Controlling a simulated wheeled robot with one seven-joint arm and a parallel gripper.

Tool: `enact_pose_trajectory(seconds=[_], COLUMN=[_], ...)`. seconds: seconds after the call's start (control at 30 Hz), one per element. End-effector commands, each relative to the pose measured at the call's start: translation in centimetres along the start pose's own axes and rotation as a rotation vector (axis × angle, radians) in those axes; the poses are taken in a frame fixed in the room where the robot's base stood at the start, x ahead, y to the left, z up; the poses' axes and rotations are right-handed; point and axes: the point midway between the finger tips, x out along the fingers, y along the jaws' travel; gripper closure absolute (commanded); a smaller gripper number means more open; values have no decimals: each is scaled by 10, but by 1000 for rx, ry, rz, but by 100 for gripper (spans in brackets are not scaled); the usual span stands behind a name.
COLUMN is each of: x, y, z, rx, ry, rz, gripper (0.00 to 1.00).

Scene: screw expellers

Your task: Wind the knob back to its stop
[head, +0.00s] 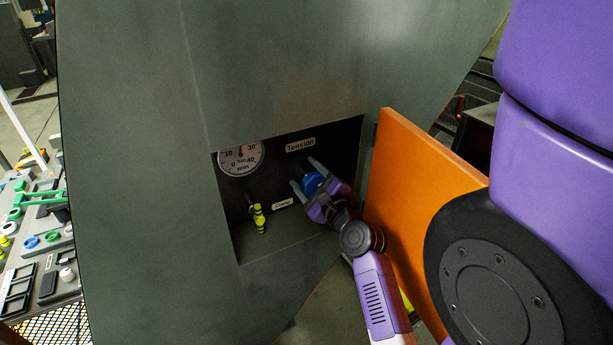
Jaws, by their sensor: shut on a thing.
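The blue knob (313,182) sits on the dark back panel of a recess in a large grey machine, below a white label reading "Tension" (300,145). My purple gripper (309,177) reaches into the recess from the lower right. Its grey fingers are on either side of the knob and shut on it. Part of the knob is hidden by the gripper. A round white dial in mm (241,158) is at the upper left of the recess. Its needle points near the top, between the 10 and 30 marks.
A yellow and black striped handle (259,218) is left of the gripper, beside a small white label (283,203). An orange door panel (415,190) stands open at the recess's right, close to my arm. A bench (40,245) with coloured parts is at far left.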

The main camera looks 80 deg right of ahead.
Motion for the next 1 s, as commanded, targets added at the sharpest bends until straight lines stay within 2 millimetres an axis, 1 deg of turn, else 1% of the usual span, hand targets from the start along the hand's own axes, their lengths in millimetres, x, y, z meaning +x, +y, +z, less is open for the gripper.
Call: enact_pose_trajectory(seconds=[1.0], x=[0], y=[6], z=[-1], rx=[-952], ry=[-5], rz=[1], gripper=[79])
